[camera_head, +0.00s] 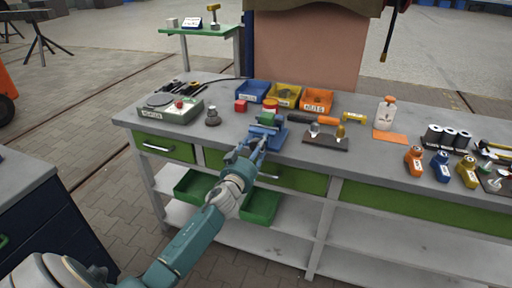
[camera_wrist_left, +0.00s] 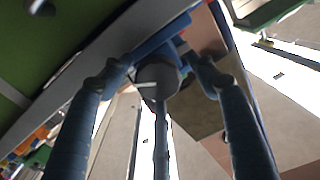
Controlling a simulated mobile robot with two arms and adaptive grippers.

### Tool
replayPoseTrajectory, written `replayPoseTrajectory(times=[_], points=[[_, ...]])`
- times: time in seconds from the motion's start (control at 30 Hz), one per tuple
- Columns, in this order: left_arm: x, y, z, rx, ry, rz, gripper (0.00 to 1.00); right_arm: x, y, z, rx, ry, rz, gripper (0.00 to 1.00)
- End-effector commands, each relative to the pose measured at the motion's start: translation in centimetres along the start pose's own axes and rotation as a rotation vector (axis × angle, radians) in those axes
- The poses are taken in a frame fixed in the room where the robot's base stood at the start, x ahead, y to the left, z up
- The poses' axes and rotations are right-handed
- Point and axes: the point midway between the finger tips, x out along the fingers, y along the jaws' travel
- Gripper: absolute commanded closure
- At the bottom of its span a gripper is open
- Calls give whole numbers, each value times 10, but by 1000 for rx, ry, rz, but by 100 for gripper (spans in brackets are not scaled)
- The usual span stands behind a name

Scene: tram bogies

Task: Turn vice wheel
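The blue vice (camera_head: 279,136) stands at the front edge of the workbench, with a green block (camera_head: 267,118) at its top. My left gripper (camera_head: 257,143) reaches it from the front and hides most of its front side. In the left wrist view, the two fingers of the gripper (camera_wrist_left: 160,72) are spread either side of a dark round part (camera_wrist_left: 157,76), which looks like the vice wheel. Gaps show beside it; contact cannot be made out. A thin dark rod runs down below the round part. My right gripper is not in view.
On the workbench (camera_head: 225,140), a tester box (camera_head: 172,112) stands left of the vice. Blue, yellow and orange bins (camera_head: 317,101) stand behind it. A tray with small parts (camera_head: 325,142) lies close to its right. Green drawers and trays are below the bench top.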

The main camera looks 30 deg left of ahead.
Motion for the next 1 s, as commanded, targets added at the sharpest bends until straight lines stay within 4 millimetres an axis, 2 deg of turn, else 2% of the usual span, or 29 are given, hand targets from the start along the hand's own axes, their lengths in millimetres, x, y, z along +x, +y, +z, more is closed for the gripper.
replayPoseTrajectory(times=[0.03, 0.2, 0.67, 1.0], points=[[0, 0, 0, 0, 0, 0, 50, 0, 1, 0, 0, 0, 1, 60], [0, 0, 0, 0, 1, 0, 84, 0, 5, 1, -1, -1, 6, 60], [0, 0, -4, 50, 6, -1, 85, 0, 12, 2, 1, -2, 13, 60], [1, 0, -6, 289, 11, -2, 85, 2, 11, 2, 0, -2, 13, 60]])
